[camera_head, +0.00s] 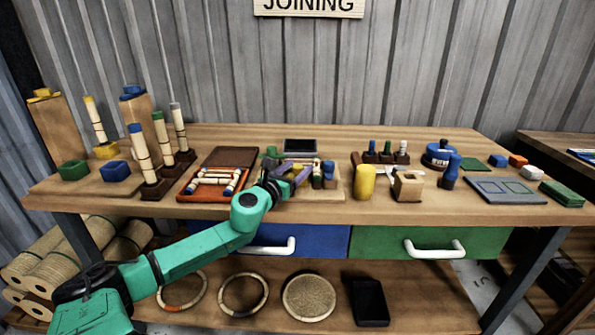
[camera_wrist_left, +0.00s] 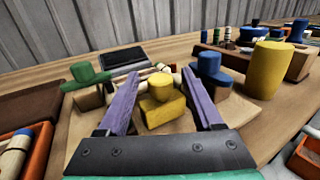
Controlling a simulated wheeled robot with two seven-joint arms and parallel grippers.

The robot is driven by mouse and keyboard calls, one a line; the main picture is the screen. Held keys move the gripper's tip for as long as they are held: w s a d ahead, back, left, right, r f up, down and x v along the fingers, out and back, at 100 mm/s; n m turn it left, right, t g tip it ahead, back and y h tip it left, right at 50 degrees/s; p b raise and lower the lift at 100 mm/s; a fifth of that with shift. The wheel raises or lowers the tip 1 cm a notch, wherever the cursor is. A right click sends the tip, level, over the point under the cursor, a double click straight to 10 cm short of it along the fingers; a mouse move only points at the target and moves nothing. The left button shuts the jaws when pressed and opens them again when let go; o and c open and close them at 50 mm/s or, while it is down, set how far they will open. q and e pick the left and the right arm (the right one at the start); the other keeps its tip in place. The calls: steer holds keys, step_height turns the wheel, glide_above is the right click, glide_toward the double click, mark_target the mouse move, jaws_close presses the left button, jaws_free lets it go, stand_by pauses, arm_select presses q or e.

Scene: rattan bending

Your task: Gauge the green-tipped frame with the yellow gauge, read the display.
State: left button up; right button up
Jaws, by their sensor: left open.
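My left gripper (camera_head: 291,178) is open above the pale gauge board (camera_head: 335,193) on the bench. In the left wrist view its two purple fingers (camera_wrist_left: 158,82) stand on either side of the yellow gauge (camera_wrist_left: 163,112), a block with a round yellow cap; I cannot tell whether they touch it. A green gauge (camera_wrist_left: 88,75) is at its left and a blue gauge (camera_wrist_left: 210,72) at its right. The dark display (camera_head: 300,146) lies behind the board and also shows in the left wrist view (camera_wrist_left: 122,60); no reading is visible. A green-tipped rattan piece (camera_head: 163,140) stands upright at the left.
An orange tray (camera_head: 186,197) of rattan parts lies left of the gripper. A yellow cylinder (camera_head: 365,182) and a wooden block (camera_head: 408,186) stand to the right. Two drawers are below.

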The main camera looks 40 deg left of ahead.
arm_select(q)
steer(key=shift+w, duration=0.3)
jaws_close()
stand_by(1.3)
